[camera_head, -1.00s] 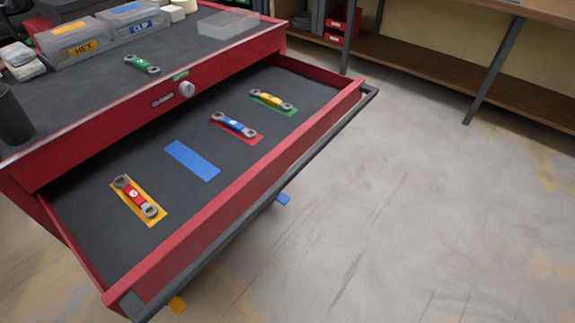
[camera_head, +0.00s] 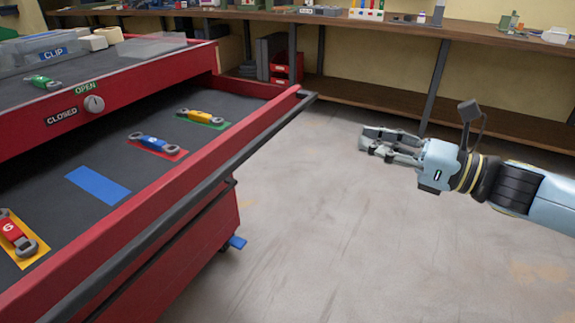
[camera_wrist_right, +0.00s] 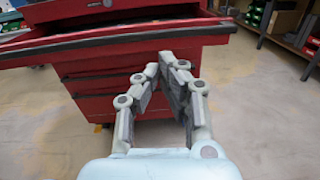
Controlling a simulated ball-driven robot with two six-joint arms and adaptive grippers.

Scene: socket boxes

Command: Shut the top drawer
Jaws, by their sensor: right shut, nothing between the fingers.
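The top drawer (camera_head: 195,181) of the red cabinet is pulled out, with a dark handle bar (camera_head: 236,155) along its front edge. In the right wrist view the fingers (camera_wrist_right: 168,60) come together in front of the red drawer front (camera_wrist_right: 100,52). My left gripper is not in view.
A lock knob (camera_head: 94,104) sits between "CLOSED" and "OPEN" labels. A wooden workbench (camera_head: 400,27) runs along the back wall. The grey floor (camera_head: 330,240) is clear between drawer and arm.

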